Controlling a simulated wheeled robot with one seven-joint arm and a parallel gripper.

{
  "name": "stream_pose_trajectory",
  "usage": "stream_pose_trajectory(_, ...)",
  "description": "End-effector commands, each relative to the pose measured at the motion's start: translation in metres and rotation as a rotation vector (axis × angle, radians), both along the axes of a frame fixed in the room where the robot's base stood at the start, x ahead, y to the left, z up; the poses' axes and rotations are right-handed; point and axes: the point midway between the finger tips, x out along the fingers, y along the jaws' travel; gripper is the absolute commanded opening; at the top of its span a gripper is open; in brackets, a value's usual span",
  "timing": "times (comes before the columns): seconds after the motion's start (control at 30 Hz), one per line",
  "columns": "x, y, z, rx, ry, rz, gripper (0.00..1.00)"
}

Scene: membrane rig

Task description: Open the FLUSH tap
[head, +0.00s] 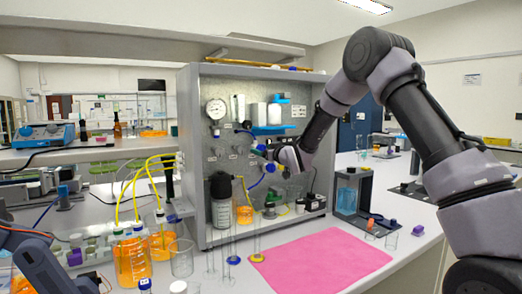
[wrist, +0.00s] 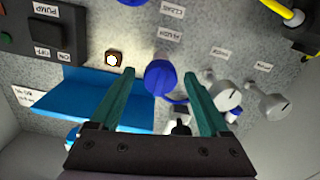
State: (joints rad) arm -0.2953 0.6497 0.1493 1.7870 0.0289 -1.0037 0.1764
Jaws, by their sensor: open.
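The membrane rig (head: 204,150) is a grey cabinet with a speckled panel. In the wrist view, a blue tap knob (wrist: 160,77) stands on that panel, near a label that seems to read FLUSH (wrist: 177,39). My gripper (wrist: 159,73) is open, with its green fingers to the left and right of the blue knob. I see a gap beside the knob, and cannot tell whether either finger touches it. In the head view, my gripper (head: 268,154) is in front of the panel, and the arm's end hides part of it.
Two grey knobs (wrist: 228,95) sit right of my gripper in the wrist view. A blue shelf (wrist: 95,98) and a PUMP switch box (wrist: 45,30) are on the left. A pink mat (head: 320,262) lies clear.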

Motion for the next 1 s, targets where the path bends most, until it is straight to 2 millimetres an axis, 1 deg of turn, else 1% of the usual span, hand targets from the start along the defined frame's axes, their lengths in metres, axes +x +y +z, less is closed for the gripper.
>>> stream_pose_trajectory(0.1, 0.011, 0.007, 0.000, 0.000, 0.000, -0.001, 0.80)
stream_pose_trajectory(0.2, 0.016, 0.010, 0.000, 0.000, 0.001, -0.002, 0.80)
stream_pose_trajectory(0.47, 0.017, 0.010, 0.000, 0.000, 0.002, -0.001, 0.80)
stream_pose_trajectory(0.5, 0.017, 0.010, 0.000, 0.000, 0.002, -0.001, 0.76)
stream_pose_trajectory(0.57, 0.017, 0.010, 0.000, 0.000, 0.002, -0.001, 0.53)
stream_pose_trajectory(0.6, 0.017, 0.010, 0.000, 0.000, 0.001, -0.001, 0.37)
stream_pose_trajectory(0.67, 0.017, 0.010, 0.000, 0.000, 0.001, -0.001, 0.14)
stream_pose_trajectory(0.7, 0.017, 0.010, 0.000, 0.000, 0.001, -0.001, 0.00)
stream_pose_trajectory(1.0, 0.016, 0.011, 0.000, -0.024, -0.016, -0.001, 0.00)
